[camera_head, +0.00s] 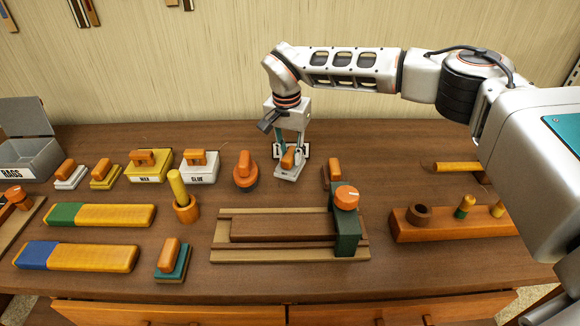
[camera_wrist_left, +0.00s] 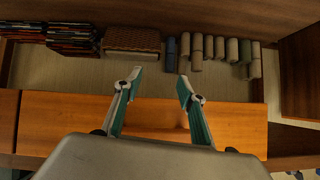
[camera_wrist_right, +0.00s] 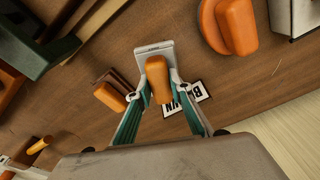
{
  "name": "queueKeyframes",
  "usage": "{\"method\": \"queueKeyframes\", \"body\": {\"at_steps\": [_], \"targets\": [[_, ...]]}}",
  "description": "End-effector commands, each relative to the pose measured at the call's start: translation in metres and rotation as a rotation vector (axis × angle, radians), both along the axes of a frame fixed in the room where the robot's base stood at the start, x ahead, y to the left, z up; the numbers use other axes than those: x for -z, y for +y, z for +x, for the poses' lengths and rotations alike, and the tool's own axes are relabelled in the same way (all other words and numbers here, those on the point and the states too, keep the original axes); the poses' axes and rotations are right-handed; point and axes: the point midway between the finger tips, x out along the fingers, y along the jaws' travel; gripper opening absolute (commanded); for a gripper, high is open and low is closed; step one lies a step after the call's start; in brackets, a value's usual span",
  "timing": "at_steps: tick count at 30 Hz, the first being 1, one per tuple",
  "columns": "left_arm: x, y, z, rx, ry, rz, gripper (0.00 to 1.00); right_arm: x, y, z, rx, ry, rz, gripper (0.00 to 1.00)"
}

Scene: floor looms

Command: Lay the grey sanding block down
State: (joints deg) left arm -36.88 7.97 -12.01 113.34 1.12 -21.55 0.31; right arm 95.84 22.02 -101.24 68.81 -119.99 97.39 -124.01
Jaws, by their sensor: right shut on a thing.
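The grey sanding block (camera_head: 287,177) has a flat pale grey base and an orange handle. My right gripper (camera_head: 288,150) is shut on its handle, at the back middle of the bench; the block also shows in the right wrist view (camera_wrist_right: 153,50), between the fingers of my right gripper (camera_wrist_right: 160,92). I cannot tell whether its base touches the bench. A white card with black letters (camera_wrist_right: 190,100) lies by the block, partly hidden by the gripper. My left gripper (camera_wrist_left: 160,75) is open and empty in the left wrist view, and out of the head view.
A round orange-handled block (camera_head: 246,180) stands left of the held block, and a brown one (camera_head: 332,174) right of it. A wooden jig with a green clamp (camera_head: 346,230) lies in front. White (camera_head: 199,172) and yellow (camera_head: 149,172) boxes stand farther left.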

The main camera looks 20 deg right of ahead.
Motion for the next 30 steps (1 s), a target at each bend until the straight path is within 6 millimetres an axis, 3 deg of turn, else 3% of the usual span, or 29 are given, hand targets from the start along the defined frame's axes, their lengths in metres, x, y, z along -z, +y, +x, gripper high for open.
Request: {"method": "queueKeyframes", "body": {"at_steps": [11,23,24,25,26,30], "targets": [[0.003,0.001,0.000,0.000,0.000,0.004,0.40,0.042,0.000,0.000,-0.001,0.001,-0.001,0.00],[0.002,0.002,0.001,0.000,-0.003,0.004,0.40,0.046,0.000,0.000,0.000,-0.001,-0.001,0.00],[0.002,0.002,0.001,0.000,-0.003,0.004,0.40,0.047,0.000,0.000,0.000,0.000,-0.001,0.25],[0.002,0.002,0.001,0.000,-0.003,0.004,0.40,0.047,0.000,0.000,0.000,0.000,-0.001,0.33],[0.002,0.002,0.001,0.000,-0.003,0.004,0.40,0.047,0.000,0.000,0.000,0.001,-0.001,0.37],[0.002,0.002,0.001,0.000,-0.003,0.004,0.40,0.047,0.000,0.000,0.000,0.001,-0.001,0.37]]}}
